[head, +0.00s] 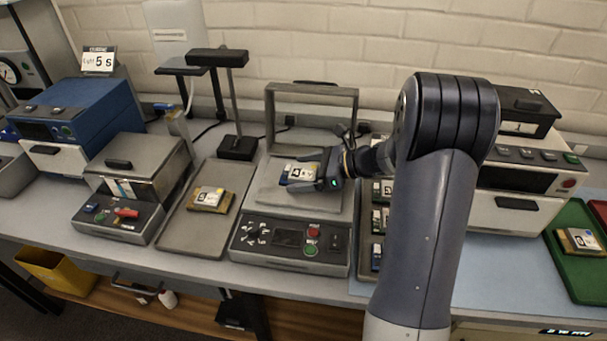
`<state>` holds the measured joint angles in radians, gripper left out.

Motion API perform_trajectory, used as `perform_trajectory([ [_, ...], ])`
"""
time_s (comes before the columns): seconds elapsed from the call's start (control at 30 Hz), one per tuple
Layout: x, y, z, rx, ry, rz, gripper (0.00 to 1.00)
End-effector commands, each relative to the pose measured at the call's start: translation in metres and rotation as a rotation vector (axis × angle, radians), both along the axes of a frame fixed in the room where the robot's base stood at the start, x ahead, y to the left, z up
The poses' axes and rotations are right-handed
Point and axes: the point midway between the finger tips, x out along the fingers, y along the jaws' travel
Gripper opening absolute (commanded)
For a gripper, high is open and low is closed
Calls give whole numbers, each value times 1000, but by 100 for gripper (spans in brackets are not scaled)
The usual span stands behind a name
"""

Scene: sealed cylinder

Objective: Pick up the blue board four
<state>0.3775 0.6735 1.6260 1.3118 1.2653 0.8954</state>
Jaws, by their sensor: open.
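The board marked 4 (302,172), with blue at its left end and a yellowish edge, lies on the grey plate of the machine with the upright frame (340,203). My gripper (314,177) reaches in from the right, at the board. Its dark fingers are open, one at the far side and one at the near side of the board. Whether they touch the board cannot be told. My gripper hides part of the board's right end.
A board marked 3 or similar (211,198) lies on a grey tray (178,235) to the left. Another board (579,240) lies on a green tray (564,262) at the far right. The frame's crossbar (311,89) rises behind the board. A control panel (290,242) is in front.

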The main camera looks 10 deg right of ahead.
Motion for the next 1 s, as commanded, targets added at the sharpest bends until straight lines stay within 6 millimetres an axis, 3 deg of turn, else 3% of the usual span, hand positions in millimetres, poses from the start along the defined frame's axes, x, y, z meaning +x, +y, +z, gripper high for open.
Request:
perform_trajectory([
  [0.13,0,0,0,0,0,0,87],
  [0.73,0,0,0,0,0,0,39],
  [1.0,0,0,4,0,-2,0,38],
])
